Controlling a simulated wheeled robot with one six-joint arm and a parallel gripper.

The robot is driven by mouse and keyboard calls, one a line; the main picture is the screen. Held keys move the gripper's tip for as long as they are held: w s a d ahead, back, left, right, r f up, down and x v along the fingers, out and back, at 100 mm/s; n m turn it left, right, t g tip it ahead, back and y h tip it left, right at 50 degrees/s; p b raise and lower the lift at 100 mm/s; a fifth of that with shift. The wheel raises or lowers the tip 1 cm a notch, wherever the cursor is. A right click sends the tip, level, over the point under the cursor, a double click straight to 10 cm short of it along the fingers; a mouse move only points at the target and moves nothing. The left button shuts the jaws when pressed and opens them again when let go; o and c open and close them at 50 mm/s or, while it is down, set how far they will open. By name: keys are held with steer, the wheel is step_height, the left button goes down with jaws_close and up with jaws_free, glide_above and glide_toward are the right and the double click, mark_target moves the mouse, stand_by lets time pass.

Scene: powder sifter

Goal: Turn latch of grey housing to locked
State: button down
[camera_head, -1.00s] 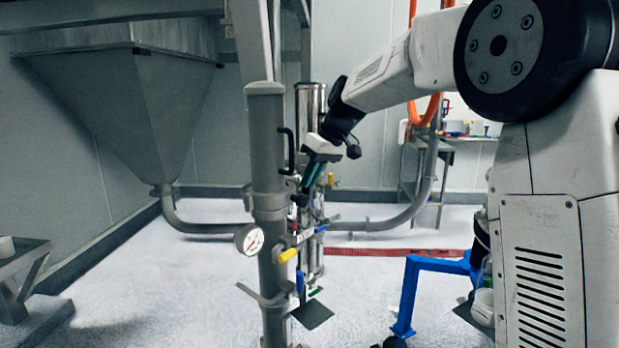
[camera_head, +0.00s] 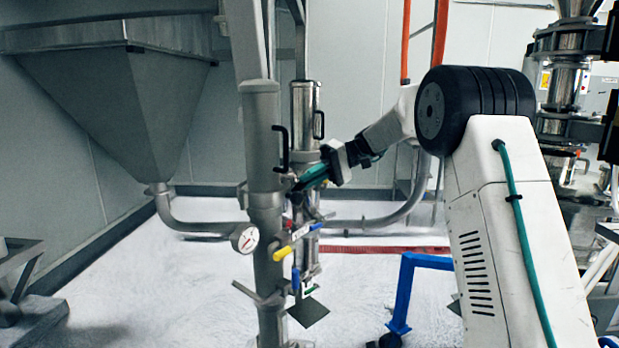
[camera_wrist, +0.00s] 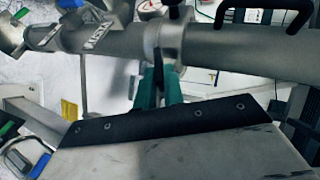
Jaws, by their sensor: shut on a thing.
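The grey housing (camera_head: 262,130) is an upright grey cylinder with a black handle, left of centre in the head view. In the wrist view the housing (camera_wrist: 235,45) lies sideways across the top. My gripper (camera_head: 298,186) reaches it from the right, its green fingers at the collar below the handle. In the wrist view my gripper (camera_wrist: 158,75) is shut on a small dark part at the collar, which looks like the latch (camera_wrist: 158,68). The fingers hide most of the latch, so its exact angle cannot be read.
A pressure gauge (camera_head: 244,238) and a yellow-handled valve (camera_head: 283,253) sit lower on the pipe. A shiny steel cylinder (camera_head: 306,110) stands close behind. A blue frame (camera_head: 404,290) stands on the floor at right. A grey hopper (camera_head: 120,100) is at left.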

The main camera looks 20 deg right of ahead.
steer(key=y, duration=0.2)
steer(key=f+m+g+y, duration=0.1)
steer(key=y, duration=0.1)
steer(key=shift+w+d+f+m, duration=0.1)
steer(key=shift+d+m, duration=0.05)
steer(key=shift+m, duration=0.15)
steer(key=shift+y, duration=0.3)
steer(key=c, duration=1.5)
jaws_free()
